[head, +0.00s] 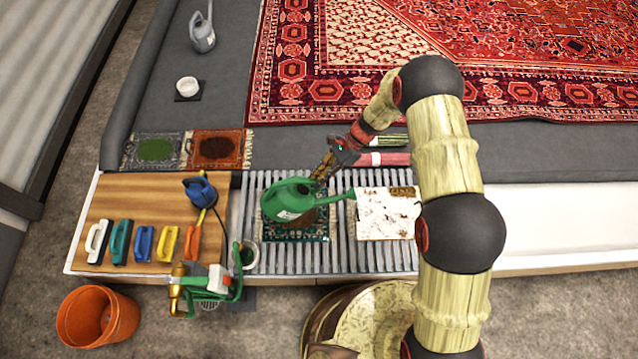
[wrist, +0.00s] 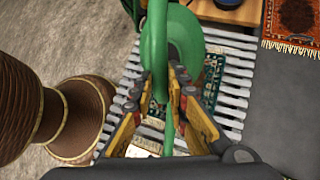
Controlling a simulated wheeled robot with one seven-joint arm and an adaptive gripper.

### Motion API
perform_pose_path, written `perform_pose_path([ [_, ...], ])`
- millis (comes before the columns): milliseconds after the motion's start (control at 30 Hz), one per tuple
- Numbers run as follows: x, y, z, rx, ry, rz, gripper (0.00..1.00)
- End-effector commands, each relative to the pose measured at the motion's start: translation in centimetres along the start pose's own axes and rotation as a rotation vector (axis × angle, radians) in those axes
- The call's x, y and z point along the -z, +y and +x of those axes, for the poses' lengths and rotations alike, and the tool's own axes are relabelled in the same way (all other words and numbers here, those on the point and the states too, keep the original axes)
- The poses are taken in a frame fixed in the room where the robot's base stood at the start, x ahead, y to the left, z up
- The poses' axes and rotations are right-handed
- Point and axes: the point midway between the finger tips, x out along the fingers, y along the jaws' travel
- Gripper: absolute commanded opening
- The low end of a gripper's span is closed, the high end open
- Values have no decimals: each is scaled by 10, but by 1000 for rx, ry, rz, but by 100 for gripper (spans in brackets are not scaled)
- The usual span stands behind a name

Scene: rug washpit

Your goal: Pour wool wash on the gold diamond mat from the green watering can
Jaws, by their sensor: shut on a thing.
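My gripper (head: 323,174) is shut on the green watering can (head: 284,203), at its handle. In the wrist view, the fingers of my gripper (wrist: 178,88) close around the narrow green handle, and the can (wrist: 184,35) fills the upper middle. The can is over the slatted grate, its spout pointing right to the edge of a whitish, brown-spotted mat (head: 378,222). A teal-bordered mat with a brown middle (head: 310,235) lies partly hidden below the can. I cannot tell which mat is the gold diamond one. No stream shows at the spout.
A green mat (head: 155,150) and a rust mat (head: 216,149) lie behind. A grey can (head: 203,38) stands farther back. An orange bucket (head: 95,318) is on the floor.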

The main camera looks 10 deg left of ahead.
Motion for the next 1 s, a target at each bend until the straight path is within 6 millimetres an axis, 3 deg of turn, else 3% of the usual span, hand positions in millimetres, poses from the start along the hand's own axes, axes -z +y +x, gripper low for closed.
perform_pose_path([
  [133,1,-8,-4,1,-2,-2,0],
  [1000,42,12,-39,2,-2,0,0],
])
